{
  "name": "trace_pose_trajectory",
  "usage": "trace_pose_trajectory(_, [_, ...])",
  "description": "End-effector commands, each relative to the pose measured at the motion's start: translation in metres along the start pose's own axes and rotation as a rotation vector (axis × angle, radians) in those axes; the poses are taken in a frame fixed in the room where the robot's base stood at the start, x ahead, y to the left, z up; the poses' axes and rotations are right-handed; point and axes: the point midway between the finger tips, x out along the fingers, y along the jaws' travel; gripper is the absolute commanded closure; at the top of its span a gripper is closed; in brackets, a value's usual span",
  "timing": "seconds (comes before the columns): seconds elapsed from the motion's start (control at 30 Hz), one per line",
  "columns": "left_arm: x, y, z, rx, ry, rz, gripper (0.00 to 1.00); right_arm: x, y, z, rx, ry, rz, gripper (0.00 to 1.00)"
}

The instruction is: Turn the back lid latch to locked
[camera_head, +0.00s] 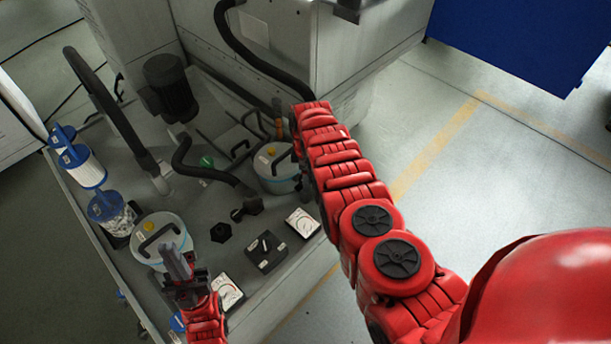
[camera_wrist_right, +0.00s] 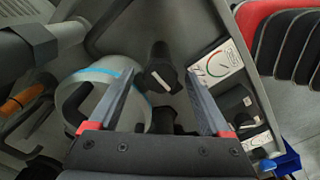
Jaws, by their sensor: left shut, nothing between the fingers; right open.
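A black knob with a pale stripe (camera_wrist_right: 163,78) shows between my right fingers in the right wrist view; I cannot tell how deep it sits or whether they touch it. In the head view, a dark knob (camera_head: 251,206) stands beside the back canister (camera_head: 276,173), and another (camera_head: 221,232) beside the front canister (camera_head: 171,237). Which one is the back lid latch is not clear. My right gripper (camera_wrist_right: 159,74) is open and empty; my red right arm hides it in the head view. My left gripper (camera_head: 176,266) is shut and empty, over the front canister's near side.
A white gauge (camera_head: 302,222), a black switch box (camera_head: 266,252) and another gauge (camera_head: 228,291) line the tray's right side. Blue-capped filters (camera_head: 83,166) stand at the left. A black motor (camera_head: 170,86) and hoses crowd the back. Open floor (camera_head: 500,200) lies right.

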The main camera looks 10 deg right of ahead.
Motion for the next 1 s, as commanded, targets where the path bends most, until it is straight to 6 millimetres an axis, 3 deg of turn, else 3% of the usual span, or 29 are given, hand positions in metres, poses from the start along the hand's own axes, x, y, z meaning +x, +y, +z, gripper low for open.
trace_pose_trajectory(0.23, [0.0001,0.0,0.0,0.0,0.0,0.0,1.0,0.0,0.0,0.0,0.0,0.0,0.0,0.18])
trace_pose_trajectory(0.7, [0.0001,0.0,0.0,0.0,0.0,0.0,1.0,-0.0001,0.0,0.0,0.0,0.0,0.0,1.0])
trace_pose_trajectory(1.0, [0.0004,0.0,-0.0001,0.0,0.0,0.0,1.0,-0.0002,0.0,0.0001,0.035,0.0,0.0,1.0])
